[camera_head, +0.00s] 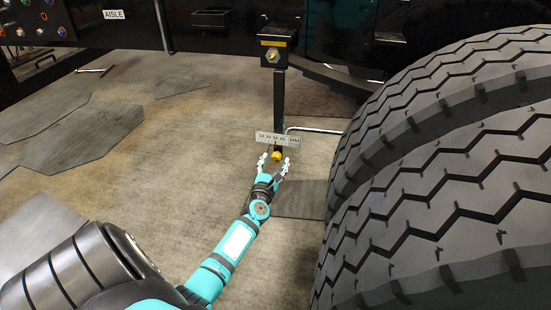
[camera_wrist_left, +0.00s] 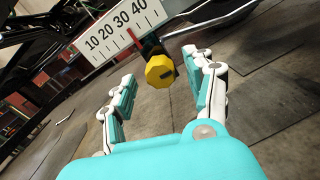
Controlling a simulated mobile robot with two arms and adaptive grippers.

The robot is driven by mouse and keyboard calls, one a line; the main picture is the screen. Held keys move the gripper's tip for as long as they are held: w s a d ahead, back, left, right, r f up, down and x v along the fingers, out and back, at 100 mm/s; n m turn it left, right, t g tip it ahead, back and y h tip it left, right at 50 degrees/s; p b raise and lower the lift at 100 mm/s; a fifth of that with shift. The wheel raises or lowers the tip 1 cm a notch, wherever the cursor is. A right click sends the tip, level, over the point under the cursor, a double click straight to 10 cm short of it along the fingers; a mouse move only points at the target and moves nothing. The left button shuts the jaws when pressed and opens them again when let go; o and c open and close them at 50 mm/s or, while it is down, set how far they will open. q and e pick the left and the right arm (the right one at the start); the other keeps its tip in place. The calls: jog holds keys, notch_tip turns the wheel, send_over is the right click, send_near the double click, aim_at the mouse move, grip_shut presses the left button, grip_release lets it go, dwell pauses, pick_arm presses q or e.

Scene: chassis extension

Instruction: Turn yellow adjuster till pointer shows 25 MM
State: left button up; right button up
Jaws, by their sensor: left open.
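The yellow adjuster (camera_head: 277,154) is a small faceted knob low on a dark upright post. In the left wrist view the adjuster (camera_wrist_left: 160,71) sits just under a white scale plate (camera_wrist_left: 112,32) marked 10 to 40. The plate (camera_head: 284,139) also shows in the head view, with MM at its right end. A thin red pointer (camera_wrist_left: 133,38) stands near the 30 mark; its exact reading is too small to tell. My left gripper (camera_head: 275,161) is open, its white and teal fingers on either side of the adjuster. Finger contact cannot be told. My right gripper is out of view.
Two large tyres (camera_head: 450,130) fill the right side. The dark post (camera_head: 280,100) hangs from a box with a yellow label (camera_head: 274,43). A bent metal rod (camera_head: 315,130) runs right behind the plate. Flat dark sheets (camera_head: 92,133) lie on the floor at left.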

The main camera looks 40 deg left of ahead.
pick_arm(q)
jog(key=shift+x, duration=0.95)
jog(key=shift+c, duration=0.2)
grip_shut()
